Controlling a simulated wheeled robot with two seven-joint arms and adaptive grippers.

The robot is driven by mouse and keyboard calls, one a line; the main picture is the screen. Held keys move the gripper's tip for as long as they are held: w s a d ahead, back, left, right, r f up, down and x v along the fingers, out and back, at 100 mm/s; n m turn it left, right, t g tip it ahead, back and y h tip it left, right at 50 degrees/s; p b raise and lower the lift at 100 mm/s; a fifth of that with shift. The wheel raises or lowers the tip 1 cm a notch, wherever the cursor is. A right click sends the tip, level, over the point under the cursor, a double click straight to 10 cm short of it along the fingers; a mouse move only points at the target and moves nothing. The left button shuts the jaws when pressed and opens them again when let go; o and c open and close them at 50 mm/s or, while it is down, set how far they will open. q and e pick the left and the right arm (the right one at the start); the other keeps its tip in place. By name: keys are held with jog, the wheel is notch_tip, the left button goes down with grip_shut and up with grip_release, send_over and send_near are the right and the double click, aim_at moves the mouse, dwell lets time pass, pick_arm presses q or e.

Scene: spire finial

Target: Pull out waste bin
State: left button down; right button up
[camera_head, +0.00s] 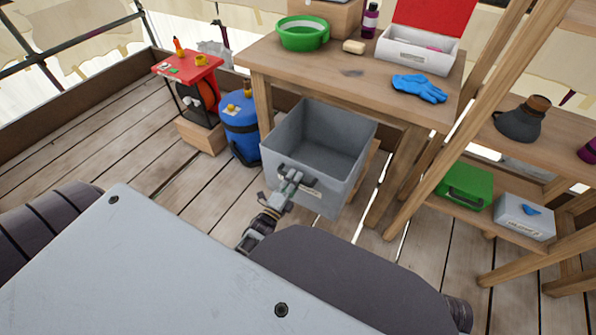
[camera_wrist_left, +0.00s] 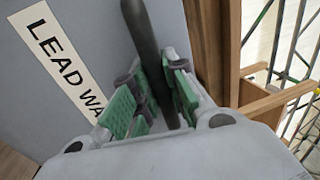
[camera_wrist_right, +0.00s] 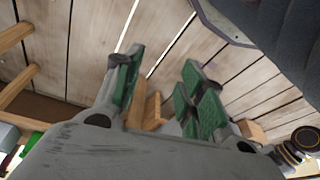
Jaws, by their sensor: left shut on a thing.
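The waste bin (camera_head: 318,190) is a grey open-topped box under the wooden workbench (camera_head: 350,72), sticking out past the bench's front edge. It looks empty inside. Its front carries a dark bar handle and a label that reads "LEAD WA…" in the left wrist view (camera_wrist_left: 55,50). My left gripper (camera_head: 290,180) is at the bin's front, shut on the dark handle (camera_wrist_left: 143,35), with its green pads on both sides of the bar. My right gripper (camera_wrist_right: 160,90) shows only in the right wrist view. It is open and empty above the plank floor.
A blue tank (camera_head: 240,125) and a red-topped stand (camera_head: 188,70) are left of the bin. A slanted wooden post (camera_head: 470,110) stands to its right, before a shelf with a green case (camera_head: 465,185) and a grey box (camera_head: 524,217). The plank floor at left is bare.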

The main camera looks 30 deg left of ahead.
pick_arm(q)
jog(key=shift+s, duration=0.55)
jog(key=c, duration=1.4)
grip_release()
jog(key=shift+s+a+f, duration=0.1)
jog(key=shift+s+f, duration=0.3)
jog(key=shift+s, duration=1.55)
jog(key=shift+s+a+f, duration=0.1)
jog(key=shift+s+f, duration=0.3)
jog(key=shift+s, duration=1.6)
jog(key=shift+s+f, duration=0.4)
jog(key=shift+s, duration=1.55)
jog(key=shift+s, duration=0.1)
